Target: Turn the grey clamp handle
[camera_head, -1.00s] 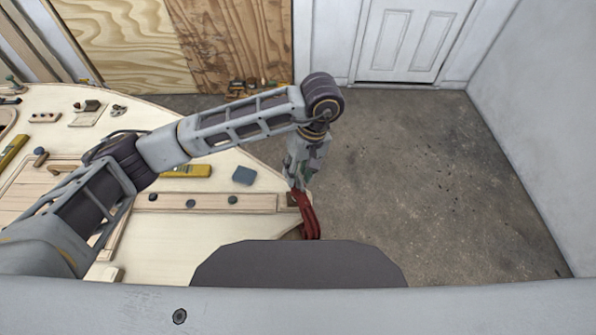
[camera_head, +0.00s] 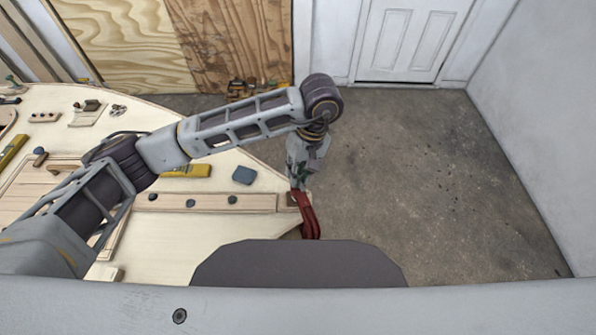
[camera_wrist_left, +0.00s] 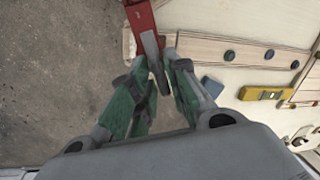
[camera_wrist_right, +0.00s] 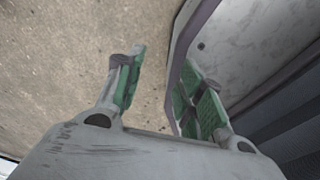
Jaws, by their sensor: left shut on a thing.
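The red clamp (camera_head: 309,216) sits at the edge of the pale plywood hull. In the left wrist view the red clamp body (camera_wrist_left: 141,14) is at the top, with its grey clamp handle (camera_wrist_left: 150,48) pointing down between my fingers. My left gripper (camera_head: 297,182) comes down on the clamp from above. In the left wrist view my left gripper (camera_wrist_left: 158,68) is shut on the grey handle's lower end. In the head view the handle is mostly hidden by the gripper. My right gripper (camera_wrist_right: 158,75) shows only in its own wrist view, open and empty.
The plywood hull (camera_head: 165,230) fills the left, with a wooden strip bearing dark knobs (camera_head: 190,203), a blue-grey block (camera_head: 244,175) and a yellow level (camera_head: 188,171) on it. Bare concrete floor (camera_head: 430,180) lies right of the clamp.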

